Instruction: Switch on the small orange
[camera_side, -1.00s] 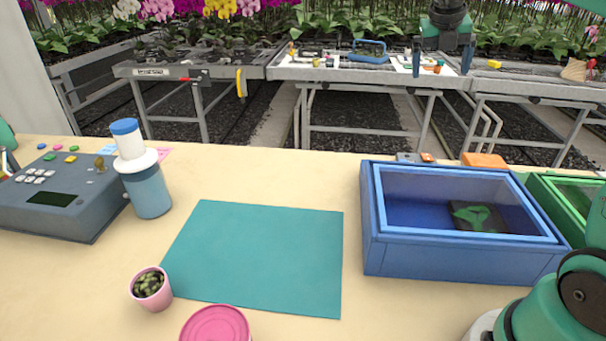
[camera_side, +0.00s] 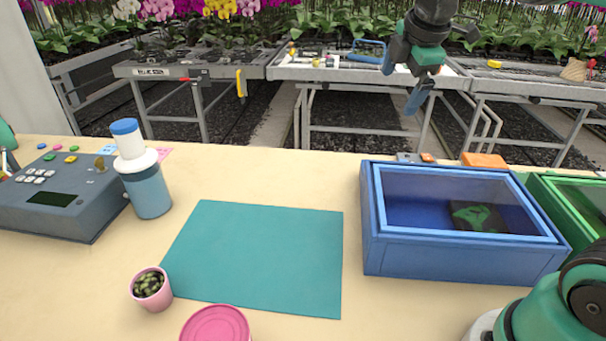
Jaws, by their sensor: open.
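A small orange item (camera_side: 427,157) shows just behind the back edge of the blue box, beside a small grey piece (camera_side: 408,157). A larger orange block (camera_side: 484,160) stands to its right, also behind the box. The blue box hides the lower parts of these things, and I cannot tell a switch on any of them. My gripper (camera_side: 403,82) hangs tilted in the air at the top of the view, in the picture above the small orange item and apart from it. Its two fingers are spread and nothing is between them.
The blue box (camera_side: 465,255) holds a dark block with a green shape. A green box (camera_side: 570,190) stands right of it. A teal mat (camera_side: 255,255) lies bare mid-table. A bottle (camera_side: 148,190), grey console (camera_side: 60,195), potted plant (camera_side: 151,288) and pink lid (camera_side: 215,326) stand around it.

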